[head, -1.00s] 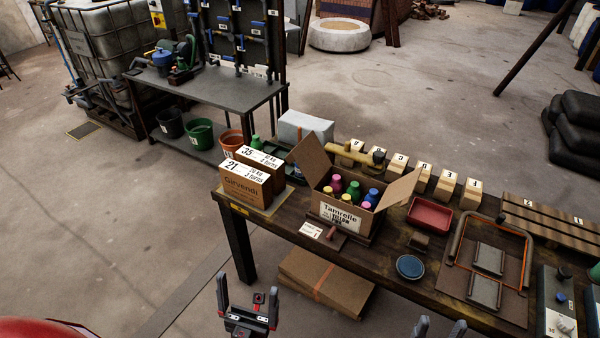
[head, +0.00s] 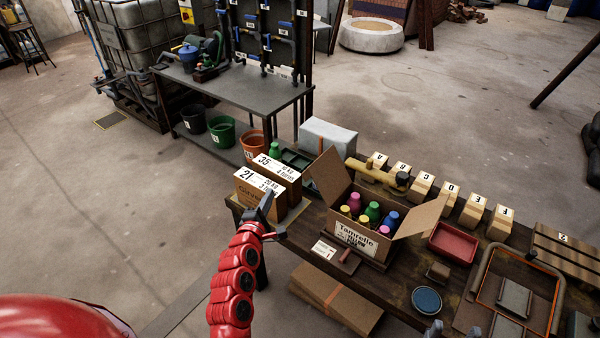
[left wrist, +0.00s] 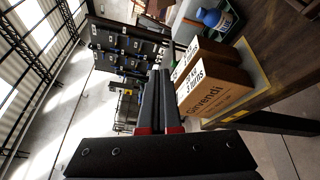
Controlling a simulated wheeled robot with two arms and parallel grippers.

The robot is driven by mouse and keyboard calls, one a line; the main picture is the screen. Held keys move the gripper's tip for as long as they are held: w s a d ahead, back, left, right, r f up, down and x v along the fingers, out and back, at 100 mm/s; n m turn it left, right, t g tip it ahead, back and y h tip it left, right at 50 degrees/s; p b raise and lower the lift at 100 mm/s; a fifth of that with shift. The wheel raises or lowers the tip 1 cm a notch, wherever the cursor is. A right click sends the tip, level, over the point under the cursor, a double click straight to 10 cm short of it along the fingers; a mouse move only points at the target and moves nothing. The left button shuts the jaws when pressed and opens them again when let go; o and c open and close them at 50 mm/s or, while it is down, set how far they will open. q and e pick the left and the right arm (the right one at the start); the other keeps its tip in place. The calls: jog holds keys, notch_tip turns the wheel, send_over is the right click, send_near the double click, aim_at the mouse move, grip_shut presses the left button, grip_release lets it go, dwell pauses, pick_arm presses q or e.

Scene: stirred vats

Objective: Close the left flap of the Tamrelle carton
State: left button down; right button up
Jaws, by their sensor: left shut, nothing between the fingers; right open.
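The Tamrelle carton (head: 326,222) stands on the dark wooden table in the head view, with several colourful bottles inside. Its left flap (head: 327,176) stands up, tilted outward to the left. Its right flap (head: 422,216) is open and slants out to the right. My left gripper (head: 267,205) is shut and empty, in front of the Garvendi box and left of the carton, apart from the flap. Its closed fingers (left wrist: 160,85) also show in the left wrist view, where I cannot make out the carton. My right gripper (head: 450,329) is open, with only its fingertips showing at the bottom edge.
Garvendi boxes (head: 258,190) stand left of the carton and also show in the left wrist view (left wrist: 215,92). A yellow-handled tool (head: 374,172) lies behind the carton. A red tray (head: 453,242) and blue dish (head: 426,299) lie to its right.

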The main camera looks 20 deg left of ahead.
pick_arm(q)
jog(key=w+d+n+g+h+p, duration=0.1)
jog(key=w+d+h+p, duration=0.1)
jog(key=w+d+p, duration=0.3)
jog(key=w+d, duration=0.1)
jog(key=w, duration=0.3)
jog(key=shift+w, duration=0.3)
dwell(0.3)
jog(key=shift+r, duration=0.1)
